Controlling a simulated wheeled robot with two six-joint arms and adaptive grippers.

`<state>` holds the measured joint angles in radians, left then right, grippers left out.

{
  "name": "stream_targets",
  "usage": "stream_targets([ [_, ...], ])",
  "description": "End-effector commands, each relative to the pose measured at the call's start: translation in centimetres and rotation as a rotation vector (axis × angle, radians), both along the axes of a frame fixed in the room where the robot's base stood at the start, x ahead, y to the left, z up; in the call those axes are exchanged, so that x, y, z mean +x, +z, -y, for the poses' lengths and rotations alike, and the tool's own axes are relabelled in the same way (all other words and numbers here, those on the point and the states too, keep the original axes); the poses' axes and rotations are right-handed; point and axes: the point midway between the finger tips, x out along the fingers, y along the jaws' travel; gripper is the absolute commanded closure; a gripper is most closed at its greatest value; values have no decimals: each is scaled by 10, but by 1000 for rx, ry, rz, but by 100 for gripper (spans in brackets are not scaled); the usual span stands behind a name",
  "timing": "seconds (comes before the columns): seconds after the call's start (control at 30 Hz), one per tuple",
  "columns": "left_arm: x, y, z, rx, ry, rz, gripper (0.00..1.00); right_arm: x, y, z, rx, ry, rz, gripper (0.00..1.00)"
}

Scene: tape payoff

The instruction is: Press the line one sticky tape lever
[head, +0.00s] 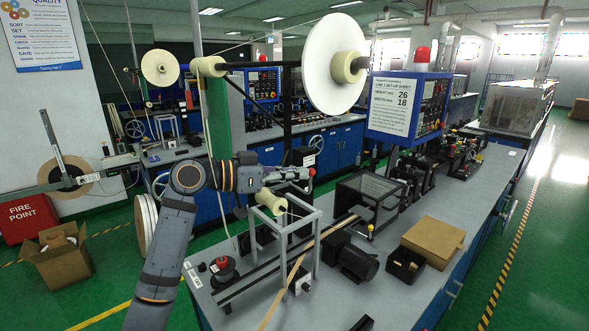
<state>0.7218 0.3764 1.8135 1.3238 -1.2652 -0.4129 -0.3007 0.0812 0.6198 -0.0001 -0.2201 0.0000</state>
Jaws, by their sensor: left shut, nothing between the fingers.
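My left arm comes in from the lower left, and its gripper (303,174) is shut and empty above the near end of the bench. A small red knob (312,171) shows right at the fingertips, beside a dark upright part; I cannot tell whether the fingers touch it. I cannot make out for certain which part is the sticky tape lever. A large white tape reel (333,62) hangs above, and a cream roller (270,202) sits below the gripper on a grey frame (318,245). My right gripper is not in view.
The line 1 setup sheet (392,105) is on a blue panel. On the bench (400,300) stand a clear-covered box (370,195), a black motor (351,259), a cardboard box (433,240) and a red-topped device (223,267). Green floor is free on the right.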

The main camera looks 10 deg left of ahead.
Motion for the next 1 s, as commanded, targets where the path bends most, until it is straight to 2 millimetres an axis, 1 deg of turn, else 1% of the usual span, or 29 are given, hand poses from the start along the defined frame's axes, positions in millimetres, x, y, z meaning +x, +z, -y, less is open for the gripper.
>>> stream_targets([
  [0.03, 1, 7, 1, 8, -1, -13, 100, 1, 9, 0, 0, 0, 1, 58],
  [0.23, 7, 13, 6, 75, -3, -107, 100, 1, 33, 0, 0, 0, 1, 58],
  [0.3, 10, 11, 8, 78, -1, -114, 100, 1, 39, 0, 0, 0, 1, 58],
  [0.67, 28, 11, 21, 77, -2, -111, 100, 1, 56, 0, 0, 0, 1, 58],
  [0.73, 31, 14, 23, 102, -2, -141, 100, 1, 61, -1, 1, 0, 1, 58],
  [0.87, 35, 12, 26, 163, -2, -226, 100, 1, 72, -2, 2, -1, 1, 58],
  [1.0, 37, 8, 27, 159, 0, -225, 100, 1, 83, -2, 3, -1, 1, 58],
])
